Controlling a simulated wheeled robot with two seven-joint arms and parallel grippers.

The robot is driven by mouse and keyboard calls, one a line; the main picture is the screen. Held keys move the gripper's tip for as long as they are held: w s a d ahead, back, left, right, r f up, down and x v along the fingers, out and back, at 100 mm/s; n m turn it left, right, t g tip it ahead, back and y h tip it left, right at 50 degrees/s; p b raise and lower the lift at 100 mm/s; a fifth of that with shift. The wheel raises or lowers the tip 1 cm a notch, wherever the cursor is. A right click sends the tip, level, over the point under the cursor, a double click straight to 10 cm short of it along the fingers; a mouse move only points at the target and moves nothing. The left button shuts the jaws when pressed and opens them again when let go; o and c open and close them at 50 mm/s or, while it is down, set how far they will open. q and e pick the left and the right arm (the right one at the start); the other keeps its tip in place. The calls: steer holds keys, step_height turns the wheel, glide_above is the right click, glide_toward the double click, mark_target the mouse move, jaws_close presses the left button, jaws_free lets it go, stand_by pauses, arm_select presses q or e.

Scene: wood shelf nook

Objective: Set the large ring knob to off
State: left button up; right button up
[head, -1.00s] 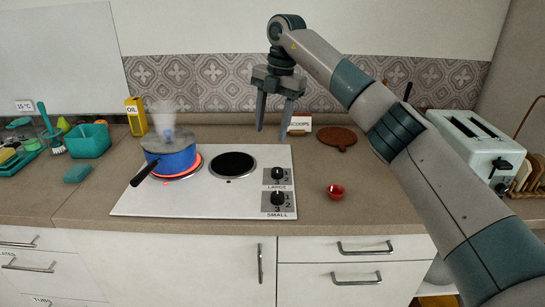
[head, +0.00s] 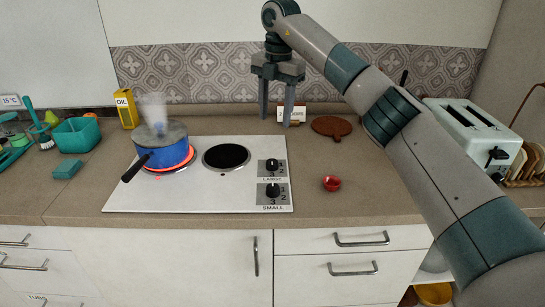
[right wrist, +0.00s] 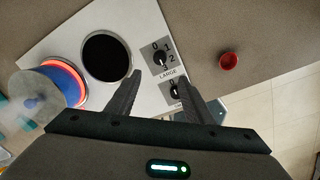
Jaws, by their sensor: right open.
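The white cooktop (head: 195,196) lies on the counter. Its LARGE knob (head: 271,166) is black on a grey number plate; it also shows in the right wrist view (right wrist: 160,58). I cannot read its pointer setting. The left ring (head: 186,164) glows red under a blue pot (head: 166,151). The right ring (head: 226,156) is dark. My right gripper (head: 275,121) is open and empty, fingers pointing down, above and behind the LARGE knob. My left gripper is out of view.
A red bowl (head: 331,183) and a brown round board (head: 332,126) are right of the cooktop. A toaster (head: 472,130) stands further right. An oil can (head: 126,109) and a teal bin (head: 77,135) are to the left. Steam rises from the pot.

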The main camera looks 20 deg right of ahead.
mark_target(272, 161)
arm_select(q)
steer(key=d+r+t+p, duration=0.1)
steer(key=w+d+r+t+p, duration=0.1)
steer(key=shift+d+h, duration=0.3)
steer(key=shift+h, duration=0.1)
arm_select(e)
steer(key=f, duration=1.4)
steer(key=shift+w+a+f, duration=0.25)
steer(key=shift+w+f, duration=0.1)
steer(key=shift+f, duration=0.05)
steer(key=shift+c, duration=0.2)
steer(key=c, duration=1)
